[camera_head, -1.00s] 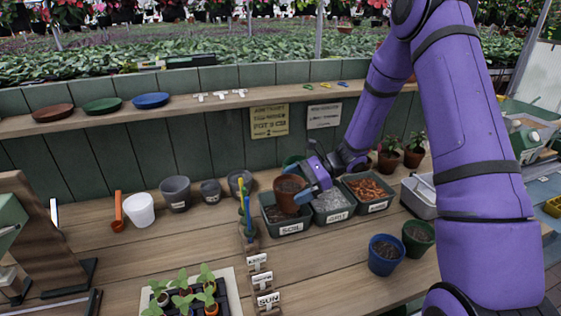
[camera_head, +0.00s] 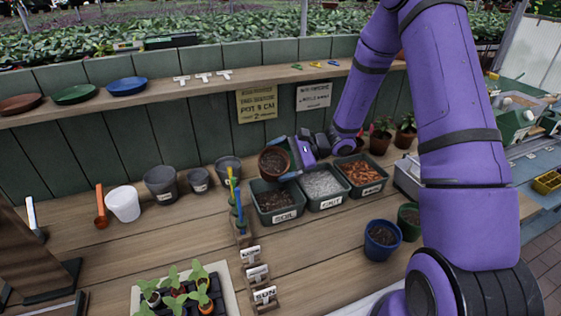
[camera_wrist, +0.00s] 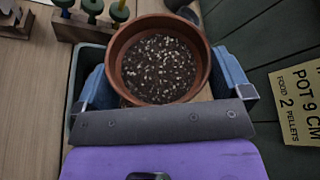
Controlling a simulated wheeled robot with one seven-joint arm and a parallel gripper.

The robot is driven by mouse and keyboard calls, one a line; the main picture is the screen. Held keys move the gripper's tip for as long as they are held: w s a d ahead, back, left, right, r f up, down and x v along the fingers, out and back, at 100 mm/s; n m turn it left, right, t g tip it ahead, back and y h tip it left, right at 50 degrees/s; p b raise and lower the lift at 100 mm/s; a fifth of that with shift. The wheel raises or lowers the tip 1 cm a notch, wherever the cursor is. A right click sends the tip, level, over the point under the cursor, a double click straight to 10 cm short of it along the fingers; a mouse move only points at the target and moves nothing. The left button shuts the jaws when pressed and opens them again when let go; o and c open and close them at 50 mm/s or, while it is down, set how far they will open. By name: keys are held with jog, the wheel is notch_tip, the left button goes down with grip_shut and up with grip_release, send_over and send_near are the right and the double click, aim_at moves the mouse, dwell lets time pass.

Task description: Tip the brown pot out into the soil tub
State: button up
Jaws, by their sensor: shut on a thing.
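The brown pot (camera_head: 274,161) is held by my gripper (camera_head: 287,158) above the soil tub. It is tilted, with its mouth turned toward the head camera. In the wrist view the brown pot (camera_wrist: 118,72) shows dark soil with pale specks in it, and the blue fingers of my gripper (camera_wrist: 165,82) press on its two sides. The soil tub (camera_head: 285,217) is a dark green tub labelled SOIL with dark soil inside. In the wrist view the tub's rim (camera_wrist: 74,97) shows beneath the pot.
The grit tub (camera_head: 327,203) and a tub of orange-brown pieces (camera_head: 372,188) stand right of the soil tub. Upright coloured tools (camera_head: 235,195) in a wooden holder stand close on its left. Grey pots (camera_head: 161,184) and a white pot (camera_head: 123,204) are further left. The front bench is partly clear.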

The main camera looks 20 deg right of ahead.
aim_at(280, 169)
jog(key=f+n+t, duration=0.1)
jog(key=n, duration=0.1)
jog(key=f+n+t+y, duration=0.1)
jog(key=f+n, duration=0.1)
jog(key=n, duration=0.1)
jog(key=shift+w+f+t, duration=0.2)
jog(key=shift+f+t, duration=0.1)
jog(key=n, duration=0.1)
jog(key=n+y, duration=0.1)
jog(key=n, duration=0.1)
jog(key=n+t+y, duration=0.1)
jog(key=n, duration=0.1)
jog(key=shift+r, duration=0.3)
jog(key=n, duration=0.1)
jog(key=n+y, duration=0.1)
jog(key=n, duration=0.2)
jog(key=shift+r+n+y, duration=0.25)
jog(key=shift+n+y, duration=0.05)
jog(key=shift+y, duration=0.1)
dwell(0.5)
